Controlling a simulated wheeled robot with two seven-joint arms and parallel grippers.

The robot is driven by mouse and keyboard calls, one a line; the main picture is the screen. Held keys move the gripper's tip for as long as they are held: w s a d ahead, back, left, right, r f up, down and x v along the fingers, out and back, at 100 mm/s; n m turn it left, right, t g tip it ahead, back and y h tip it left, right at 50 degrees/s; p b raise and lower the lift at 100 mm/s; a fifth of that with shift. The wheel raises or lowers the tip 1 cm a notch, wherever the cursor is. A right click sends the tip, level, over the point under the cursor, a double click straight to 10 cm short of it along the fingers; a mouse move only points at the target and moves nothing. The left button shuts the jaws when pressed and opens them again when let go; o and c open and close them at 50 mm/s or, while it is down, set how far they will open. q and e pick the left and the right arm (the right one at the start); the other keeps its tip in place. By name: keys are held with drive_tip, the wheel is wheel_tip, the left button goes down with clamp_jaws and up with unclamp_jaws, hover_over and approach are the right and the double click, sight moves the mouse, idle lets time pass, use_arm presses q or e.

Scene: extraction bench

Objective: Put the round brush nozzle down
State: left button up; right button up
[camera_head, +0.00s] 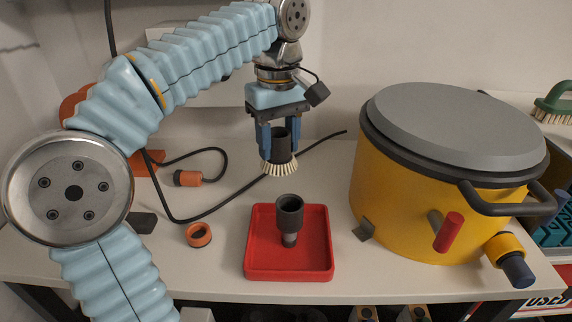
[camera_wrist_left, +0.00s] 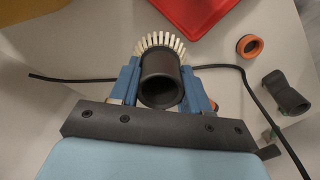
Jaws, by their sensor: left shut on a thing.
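The round brush nozzle (camera_head: 280,147) has a dark tubular neck and a ring of pale bristles at its lower end. My left gripper (camera_head: 279,140) is shut on its neck and holds it upright above the bench, behind the red tray. In the left wrist view the nozzle (camera_wrist_left: 161,80) sits between the blue fingers of the gripper (camera_wrist_left: 160,88), its open neck facing the camera and its bristles fanned out beyond. My right gripper is in neither view.
A red tray (camera_head: 258,262) holds a dark stepped adapter (camera_head: 290,214) standing upright. An orange ring (camera_head: 198,235) lies left of it. A yellow drum with a grey lid (camera_head: 400,195) stands at right. A black cable (camera_head: 225,203) runs across the bench behind the tray.

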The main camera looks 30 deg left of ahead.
sight(285, 149)
use_arm(q)
drive_tip(key=w+f, duration=0.2)
drive_tip(key=f, duration=0.1)
drive_tip(key=shift+w+a+f, duration=0.25)
drive_tip(key=shift+w, duration=0.15)
drive_tip(key=shift+w+f+b, duration=0.15)
drive_tip(key=shift+f+b, duration=0.1)
drive_tip(key=shift+f, duration=0.65)
drive_tip(key=shift+w+f+b, duration=0.1)
drive_tip(key=shift+f+b, duration=0.15)
drive_tip(key=shift+f, duration=0.65)
drive_tip(key=shift+f, duration=0.15)
drive_tip(key=o, duration=1.3)
wheel_tip(285, 149, up, 12)
drive_tip(key=p, duration=0.3)
drive_tip(key=shift+r+p, duration=0.2)
drive_tip(key=shift+p, duration=0.2)
